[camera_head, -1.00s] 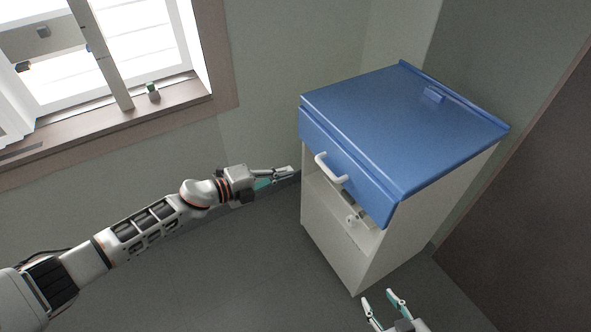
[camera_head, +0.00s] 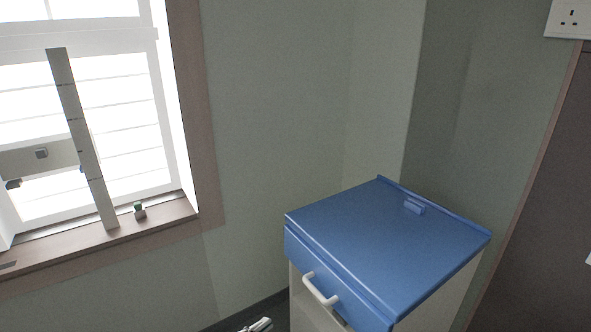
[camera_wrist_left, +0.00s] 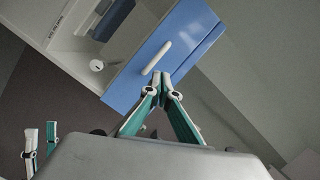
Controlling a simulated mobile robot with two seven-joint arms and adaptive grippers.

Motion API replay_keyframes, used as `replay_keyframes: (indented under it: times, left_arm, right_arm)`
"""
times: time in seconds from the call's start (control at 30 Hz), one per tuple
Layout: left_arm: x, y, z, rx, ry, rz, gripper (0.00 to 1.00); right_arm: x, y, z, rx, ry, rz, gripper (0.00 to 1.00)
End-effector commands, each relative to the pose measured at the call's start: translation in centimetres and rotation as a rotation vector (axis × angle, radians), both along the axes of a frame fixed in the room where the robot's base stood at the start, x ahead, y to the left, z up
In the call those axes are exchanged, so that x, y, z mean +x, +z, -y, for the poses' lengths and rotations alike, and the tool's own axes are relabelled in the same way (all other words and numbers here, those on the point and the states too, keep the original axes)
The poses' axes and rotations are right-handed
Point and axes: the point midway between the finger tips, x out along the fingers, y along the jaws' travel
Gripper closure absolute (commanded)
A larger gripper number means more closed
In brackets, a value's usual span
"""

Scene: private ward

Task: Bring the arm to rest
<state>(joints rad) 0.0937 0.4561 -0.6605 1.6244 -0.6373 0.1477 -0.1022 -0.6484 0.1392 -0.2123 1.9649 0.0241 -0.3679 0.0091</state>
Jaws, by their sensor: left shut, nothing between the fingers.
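My left gripper (camera_head: 262,324) shows only as its tip at the bottom edge of the head view. In the left wrist view its fingertips (camera_wrist_left: 163,78) meet, shut and empty. They appear just below the white drawer handle (camera_wrist_left: 157,57), but I cannot tell the distance between them. My right gripper (camera_wrist_left: 40,140) shows at the left edge of the left wrist view, its two fingers apart and nothing seen between them. It is outside the head view.
A bedside cabinet with a blue top (camera_head: 390,235) and blue drawer front (camera_head: 340,290) stands at the lower right of the head view. Its top holds only a small blue piece. A window sill (camera_head: 165,216) with a tiny potted plant (camera_head: 139,210) is at left.

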Motion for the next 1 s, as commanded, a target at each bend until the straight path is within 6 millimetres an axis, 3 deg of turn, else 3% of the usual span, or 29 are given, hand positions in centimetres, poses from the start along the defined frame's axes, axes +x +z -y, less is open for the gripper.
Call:
replay_keyframes:
  times: [0.17, 0.3, 0.5, 0.6, 0.73, 1.0]
  left_arm:
    - [-4.5, -3.3, -2.2, -0.221, 0.229, -0.254, 1.00]
    - [-9.0, -6.7, -5.2, -0.362, 0.416, -0.463, 1.00]
    - [-16.1, -11.0, -9.4, -0.502, 0.646, -0.716, 1.00]
    - [-18.7, -12.3, -10.8, -0.540, 0.718, -0.794, 1.00]
    - [-20.5, -13.0, -11.6, -0.564, 0.763, -0.844, 1.00]
    - [-20.6, -13.1, -11.7, -0.566, 0.768, -0.847, 1.00]
  right_arm:
    - [-0.1, -0.2, 0.0, -0.002, 0.001, -0.004, 0.60]
    - [-0.2, -0.3, 0.1, -0.002, 0.001, -0.006, 0.60]
    - [-0.2, -0.3, 0.1, -0.002, 0.001, -0.007, 0.60]
    - [-0.2, -0.3, 0.1, -0.002, 0.001, -0.007, 0.60]
    - [-0.2, -0.3, 0.1, -0.002, 0.001, -0.006, 0.60]
    - [-0.2, -0.3, 0.1, -0.002, 0.001, -0.006, 0.60]
